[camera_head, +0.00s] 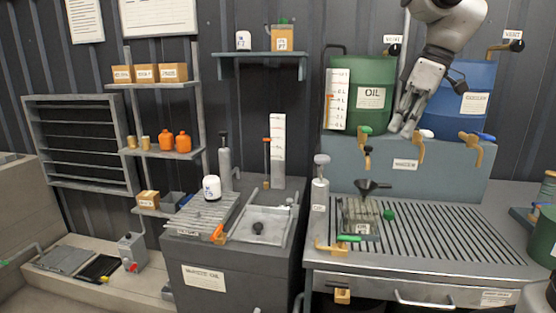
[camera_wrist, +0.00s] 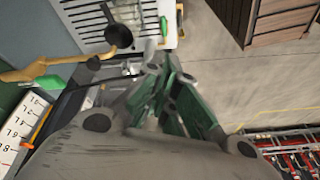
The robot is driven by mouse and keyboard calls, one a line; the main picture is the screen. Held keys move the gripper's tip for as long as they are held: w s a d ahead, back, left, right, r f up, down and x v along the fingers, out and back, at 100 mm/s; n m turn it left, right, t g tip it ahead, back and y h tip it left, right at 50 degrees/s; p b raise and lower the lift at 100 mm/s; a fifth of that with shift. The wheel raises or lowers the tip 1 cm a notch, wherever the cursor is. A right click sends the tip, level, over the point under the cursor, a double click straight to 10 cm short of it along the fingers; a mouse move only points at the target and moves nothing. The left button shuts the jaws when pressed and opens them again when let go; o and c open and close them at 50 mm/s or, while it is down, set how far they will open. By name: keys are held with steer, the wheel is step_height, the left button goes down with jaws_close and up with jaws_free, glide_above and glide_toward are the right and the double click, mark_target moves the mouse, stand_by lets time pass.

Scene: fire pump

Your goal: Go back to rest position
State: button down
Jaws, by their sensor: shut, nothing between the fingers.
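My gripper (camera_head: 402,130) hangs from my raised arm at the upper right in the head view, pointing down. It is in front of the gap between the green oil barrel (camera_head: 370,98) and the blue barrel (camera_head: 474,100). Its fingers are together with nothing between them. It overlaps the barrels in the picture, and I cannot tell whether it touches them. In the wrist view my gripper (camera_wrist: 160,75) fills the middle, with green tints on its links. The black funnel (camera_wrist: 119,36) and the slatted bench top show beyond it.
Brass taps with coloured handles (camera_head: 365,150) stick out below the barrels over the grey bench (camera_head: 465,235). A waste oil cabinet (camera_head: 230,270) and loaded shelves (camera_head: 155,85) stand left. Open floor (camera_wrist: 240,75) shows in the wrist view.

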steer(key=s+d+f+m+t+h, duration=0.1)
steer(key=s+d+f+m, duration=0.3)
steer(key=s, duration=0.5)
steer(key=s+d+f+m+t+h, duration=0.2)
steer(key=s+d+f+m, duration=0.2)
steer(key=s+f+m, duration=0.3)
steer(key=shift+s+d, duration=0.3)
steer(key=shift+s, duration=1.5)
